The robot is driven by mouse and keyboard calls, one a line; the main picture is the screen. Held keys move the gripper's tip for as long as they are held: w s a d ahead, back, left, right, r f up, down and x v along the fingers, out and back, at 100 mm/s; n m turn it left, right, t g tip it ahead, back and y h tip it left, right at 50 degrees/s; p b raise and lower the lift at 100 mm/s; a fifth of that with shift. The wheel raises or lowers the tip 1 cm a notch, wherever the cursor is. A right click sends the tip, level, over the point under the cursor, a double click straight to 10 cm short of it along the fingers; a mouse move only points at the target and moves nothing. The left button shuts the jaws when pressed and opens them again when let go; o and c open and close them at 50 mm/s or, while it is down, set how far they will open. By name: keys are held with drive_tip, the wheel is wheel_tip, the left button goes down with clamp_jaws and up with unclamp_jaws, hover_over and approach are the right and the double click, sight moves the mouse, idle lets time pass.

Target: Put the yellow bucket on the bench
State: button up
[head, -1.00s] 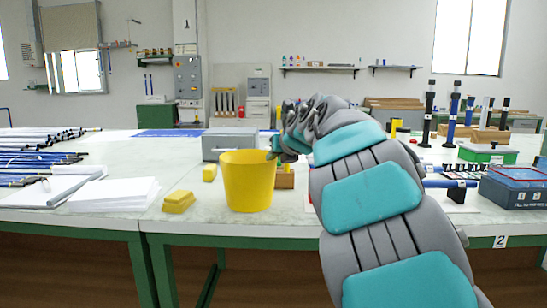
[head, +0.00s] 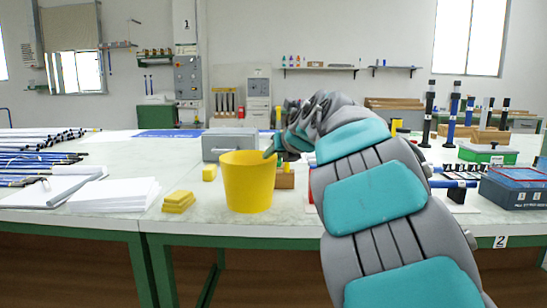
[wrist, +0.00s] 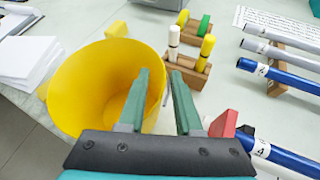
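The yellow bucket (head: 248,185) appears to stand upright on the bench top (head: 300,208), close to its front edge. Its open mouth shows in the wrist view (wrist: 90,85), and it looks empty. My gripper (head: 273,153) is at the bucket's right rim. In the wrist view my gripper (wrist: 160,75) is open. Its left finger overlaps the bucket's mouth and its right finger is outside, with the right rim in the gap between them. There is clear space between the fingers, and I cannot tell whether either touches the bucket.
Yellow blocks (head: 178,202) and a paper stack (head: 115,194) lie to the left. A grey box (head: 228,143) stands behind the bucket. Wooden holders with coloured pegs (wrist: 185,62) and blue rods (wrist: 285,80) are to the right in the wrist view.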

drive_tip(key=v, duration=1.1)
drive_tip(key=shift+b, duration=0.3)
